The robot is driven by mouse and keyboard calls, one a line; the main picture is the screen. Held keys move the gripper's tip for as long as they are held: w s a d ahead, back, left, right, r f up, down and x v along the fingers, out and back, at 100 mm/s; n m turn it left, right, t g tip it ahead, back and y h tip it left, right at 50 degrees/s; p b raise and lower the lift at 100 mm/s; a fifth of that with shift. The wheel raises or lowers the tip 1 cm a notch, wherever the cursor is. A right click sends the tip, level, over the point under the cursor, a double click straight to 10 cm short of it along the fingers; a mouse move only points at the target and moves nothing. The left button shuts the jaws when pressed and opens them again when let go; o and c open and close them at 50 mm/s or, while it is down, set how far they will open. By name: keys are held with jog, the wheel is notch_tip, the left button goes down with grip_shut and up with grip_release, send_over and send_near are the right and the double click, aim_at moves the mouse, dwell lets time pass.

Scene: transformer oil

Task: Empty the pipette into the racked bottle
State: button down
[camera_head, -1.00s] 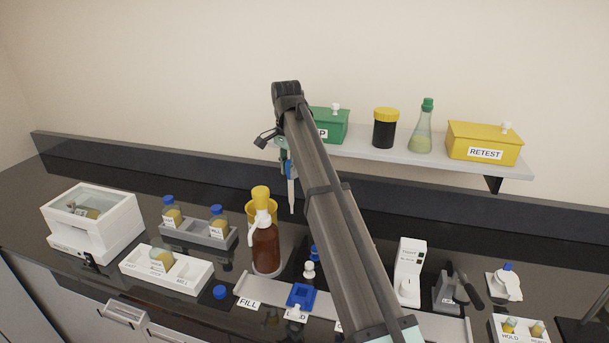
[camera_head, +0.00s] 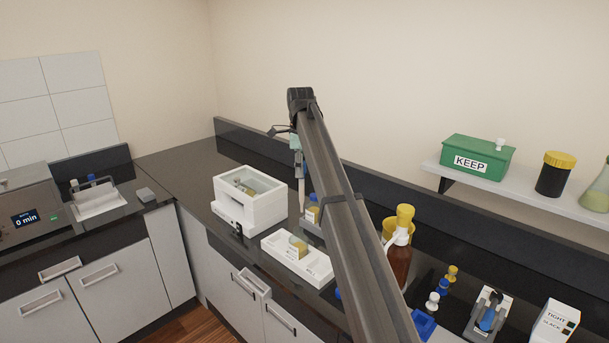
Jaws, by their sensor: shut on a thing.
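My gripper (camera_head: 296,146), small and partly hidden by my arm, is shut on the pipette (camera_head: 299,172), which hangs upright with its pale tip down. The tip shows just left of a blue-capped bottle (camera_head: 312,212) in the grey rack (camera_head: 309,227). I cannot tell the tip's depth or height relative to that bottle. The bottle has a white label and yellowish contents. My arm covers the right part of the rack; the second racked bottle is hidden.
A white instrument with a glass lid (camera_head: 232,212) stands left of the rack. A white tray (camera_head: 318,270) with one bottle lies in front. An amber bottle with a yellow top (camera_head: 399,262) stands right of my arm. A shelf (camera_head: 520,198) holds a green KEEP box (camera_head: 477,158).

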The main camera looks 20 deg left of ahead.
jog(key=m, duration=0.1)
jog(key=a+m, duration=0.1)
jog(key=shift+s+m, duration=0.15)
jog(key=shift+m, duration=0.25)
jog(key=shift+r, duration=0.1)
jog(key=shift+a+f+b, duration=0.1)
jog(key=shift+f+b, duration=0.25)
jog(key=shift+f, duration=2.8)
